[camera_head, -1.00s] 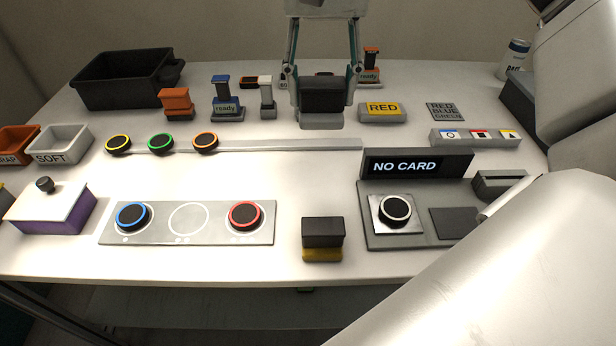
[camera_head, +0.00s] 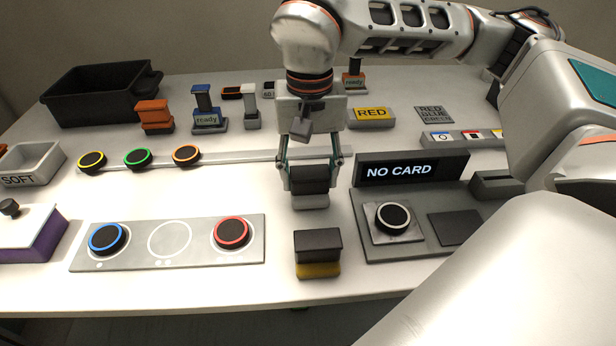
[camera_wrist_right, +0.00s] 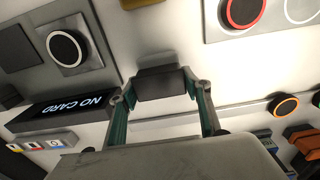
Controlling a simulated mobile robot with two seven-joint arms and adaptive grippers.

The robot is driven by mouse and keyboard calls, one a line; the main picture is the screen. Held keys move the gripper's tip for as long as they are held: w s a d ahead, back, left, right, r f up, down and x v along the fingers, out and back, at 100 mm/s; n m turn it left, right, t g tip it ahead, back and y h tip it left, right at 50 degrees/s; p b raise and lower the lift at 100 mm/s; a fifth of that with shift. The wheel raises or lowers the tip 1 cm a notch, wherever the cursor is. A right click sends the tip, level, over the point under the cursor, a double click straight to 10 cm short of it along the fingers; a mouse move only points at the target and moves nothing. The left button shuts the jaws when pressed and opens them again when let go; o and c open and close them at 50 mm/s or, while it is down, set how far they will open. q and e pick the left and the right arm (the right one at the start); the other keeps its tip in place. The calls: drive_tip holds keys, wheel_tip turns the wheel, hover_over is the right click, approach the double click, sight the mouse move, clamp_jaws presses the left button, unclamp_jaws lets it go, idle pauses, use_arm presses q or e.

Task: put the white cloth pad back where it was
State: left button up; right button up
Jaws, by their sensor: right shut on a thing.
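My right gripper (camera_head: 310,178) is shut on a block with a dark top and a pale grey-white base (camera_head: 310,202), which I take for the white cloth pad. It hangs upright in front of the long grey rail, left of the NO CARD display. I cannot tell whether its base touches the table. In the right wrist view its dark top (camera_wrist_right: 162,84) sits between the fingertips (camera_wrist_right: 163,98). A similar block with a yellow base (camera_head: 318,255) stands nearer the front edge. My left gripper is not in view.
The NO CARD display (camera_head: 412,168) and its grey panel (camera_head: 410,245) stand to the right. A plate with blue and red ringed discs (camera_head: 168,262) lies to the left. The long rail (camera_head: 240,157) runs behind. White table between the plate and the yellow-based block is clear.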

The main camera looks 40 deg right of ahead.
drive_tip(key=shift+f, duration=0.55)
drive_tip(key=shift+r, duration=0.1)
drive_tip(key=o, duration=1)
